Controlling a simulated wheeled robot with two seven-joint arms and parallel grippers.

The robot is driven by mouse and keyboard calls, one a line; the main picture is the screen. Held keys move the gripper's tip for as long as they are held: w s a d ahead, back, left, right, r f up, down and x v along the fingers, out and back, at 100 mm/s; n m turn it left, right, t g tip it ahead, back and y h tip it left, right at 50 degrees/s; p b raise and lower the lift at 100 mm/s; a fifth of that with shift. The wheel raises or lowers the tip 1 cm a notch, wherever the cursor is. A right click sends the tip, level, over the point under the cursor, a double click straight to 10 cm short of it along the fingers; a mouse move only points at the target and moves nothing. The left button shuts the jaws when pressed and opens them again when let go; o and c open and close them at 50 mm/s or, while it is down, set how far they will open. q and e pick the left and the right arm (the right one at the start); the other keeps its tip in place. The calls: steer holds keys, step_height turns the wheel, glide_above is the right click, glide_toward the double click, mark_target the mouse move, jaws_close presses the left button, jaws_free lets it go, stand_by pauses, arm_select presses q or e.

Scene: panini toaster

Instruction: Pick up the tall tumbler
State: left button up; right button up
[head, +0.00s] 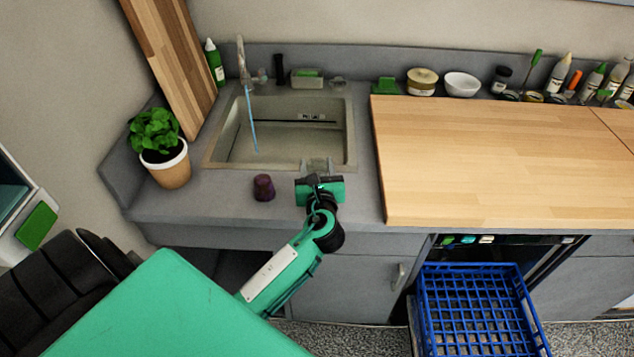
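A clear glass (317,164), which looks like the tall tumbler, stands at the front rim of the sink, just beyond my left gripper. Its lower part is hidden by the gripper. My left gripper (319,180) is over the counter strip in front of the sink, pointing toward the glass. Its fingers are small and partly hidden, so I cannot tell whether they are around the glass or touching it. A short dark purple cup (263,188) stands on the counter to the left of the gripper. My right gripper is not in view.
The sink (235,147) with its faucet (243,65) lies behind the glass. A potted plant (165,165) stands at the left. A wooden worktop (480,150) at the right is mostly bare. A blue rack (475,300) sticks out below it.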

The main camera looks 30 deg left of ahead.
arm_select(q)
steer(key=shift+c, duration=0.9)
steer(key=shift+r, duration=0.1)
step_height(320, 180, up, 20)
steer(key=o, duration=0.5)
steer(key=c, duration=0.5)
